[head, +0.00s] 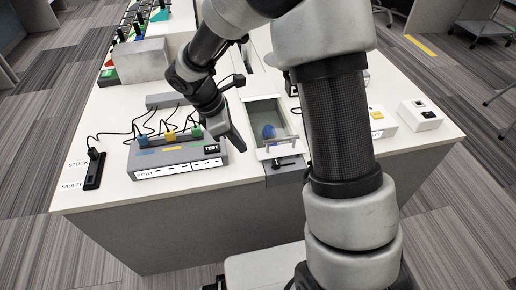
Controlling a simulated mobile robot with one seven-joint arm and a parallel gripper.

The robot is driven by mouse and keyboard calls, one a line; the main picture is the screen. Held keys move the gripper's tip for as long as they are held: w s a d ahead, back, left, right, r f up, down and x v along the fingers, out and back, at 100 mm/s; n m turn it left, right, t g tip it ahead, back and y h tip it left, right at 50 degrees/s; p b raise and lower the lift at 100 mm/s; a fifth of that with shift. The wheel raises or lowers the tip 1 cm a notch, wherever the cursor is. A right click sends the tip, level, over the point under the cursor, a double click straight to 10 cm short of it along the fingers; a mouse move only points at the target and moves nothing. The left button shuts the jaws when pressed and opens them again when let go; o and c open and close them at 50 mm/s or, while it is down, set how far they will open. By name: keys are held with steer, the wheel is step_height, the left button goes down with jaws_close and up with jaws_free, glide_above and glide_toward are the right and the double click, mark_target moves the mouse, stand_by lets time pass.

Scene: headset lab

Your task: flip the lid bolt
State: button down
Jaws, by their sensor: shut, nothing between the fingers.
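A shallow box (252,108) is set in the worktop near its front edge, with a blue rounded object (269,131) inside. At its front is a light bar-shaped handle (280,145). Just below that, a small black bolt (285,161) sits on a grey plate (287,177) at the table edge. My gripper (239,146) is shut and empty. It points down to the left of the box, near the right end of the grey port unit, apart from the bolt in the picture. Whether it touches anything is unclear.
The grey port unit (175,173) has blue, yellow and green plugs with cables. A black holder (94,170) stands at the left by the STOCK and FAULTY labels. White boxes (420,115) are at the right. My arm hides the table right of the bolt.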

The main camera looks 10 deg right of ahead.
mark_target(276, 164)
steer(key=shift+w+f, duration=0.1)
steer(key=shift+f, duration=0.15)
steer(key=b+x, duration=0.2)
steer(key=x, duration=0.8)
steer(key=shift+f+b, duration=0.25)
steer(key=shift+b, duration=0.1)
steer(key=d, duration=0.2)
steer(key=shift+d+r, duration=0.25)
steer(key=shift+d, duration=0.7)
